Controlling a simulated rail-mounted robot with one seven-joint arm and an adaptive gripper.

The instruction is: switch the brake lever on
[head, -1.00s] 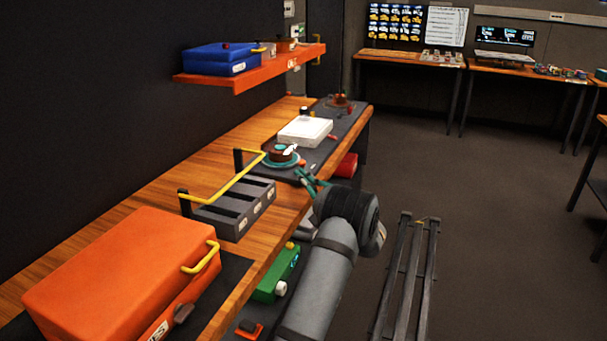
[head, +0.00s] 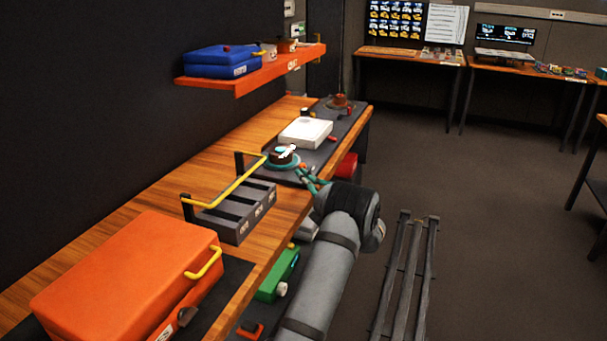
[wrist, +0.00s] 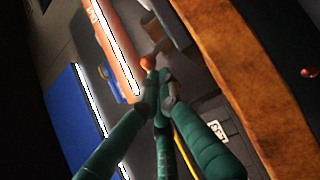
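My gripper (head: 307,176) is beside the front edge of the bench, just in front of a round teal-and-brown device with a white piece on top (head: 284,156). In the wrist view its green fingers (wrist: 160,84) come together at the tips, with no clear object between them. An orange ball-shaped knob (wrist: 146,62) shows just beyond the fingertips; I cannot tell whether they touch it. No part is clearly marked as the brake lever, so I cannot tell which one it is or its position.
The wooden bench (head: 135,200) carries an orange case (head: 125,270), a grey slotted tray (head: 233,228) with a yellow bar (head: 225,190), and a white box (head: 306,133). An orange shelf (head: 260,72) holds a blue case (head: 220,60). A green box (head: 278,275) is below.

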